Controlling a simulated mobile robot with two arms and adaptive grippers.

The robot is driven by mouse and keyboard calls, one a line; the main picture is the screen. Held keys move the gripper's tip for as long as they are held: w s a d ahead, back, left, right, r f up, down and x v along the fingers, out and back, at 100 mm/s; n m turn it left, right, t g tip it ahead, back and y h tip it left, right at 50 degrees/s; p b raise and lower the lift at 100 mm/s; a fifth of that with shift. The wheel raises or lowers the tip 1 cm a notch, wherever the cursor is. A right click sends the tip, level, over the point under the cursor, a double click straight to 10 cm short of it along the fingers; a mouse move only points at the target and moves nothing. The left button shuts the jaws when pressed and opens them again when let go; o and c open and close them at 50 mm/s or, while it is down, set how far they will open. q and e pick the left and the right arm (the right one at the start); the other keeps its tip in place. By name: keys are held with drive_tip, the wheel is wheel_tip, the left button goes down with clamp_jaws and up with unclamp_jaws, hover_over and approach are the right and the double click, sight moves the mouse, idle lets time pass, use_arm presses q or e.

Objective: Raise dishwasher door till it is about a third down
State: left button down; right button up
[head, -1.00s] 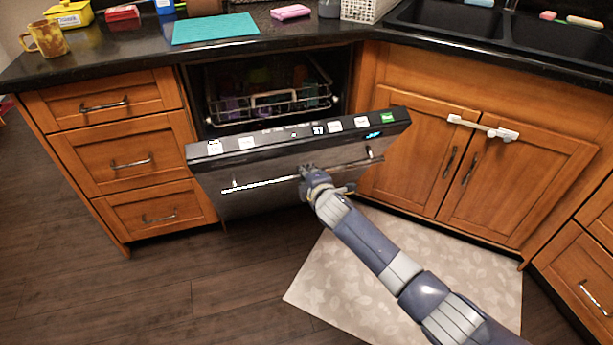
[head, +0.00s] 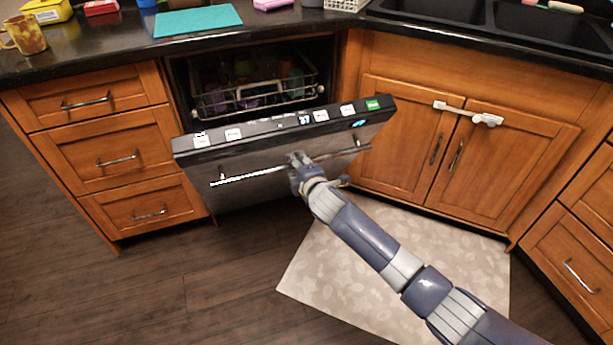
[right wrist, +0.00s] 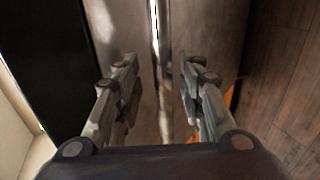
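The dishwasher door (head: 245,175) is partly open, tilted outward from the cabinet front, with its control strip (head: 285,122) along the top edge. Its long bar handle (head: 245,177) runs across the outer face. My right gripper (head: 297,162) is at the middle of this handle. In the right wrist view, the two fingers of my right gripper (right wrist: 158,92) stand apart, with the bright handle bar (right wrist: 156,30) running between them; I see no firm grip on it. The dishwasher rack (head: 250,95) with cups shows inside the opening. My left gripper is out of view.
Drawers (head: 115,160) stand left of the dishwasher. Sink cabinet doors (head: 450,160), with a white latch (head: 468,113) across them, are close on the right. A beige mat (head: 390,265) lies on the wooden floor below. The floor left of the mat is clear.

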drive_tip(key=v, duration=0.9)
drive_tip(key=shift+s+r, duration=0.1)
drive_tip(key=shift+r, duration=0.05)
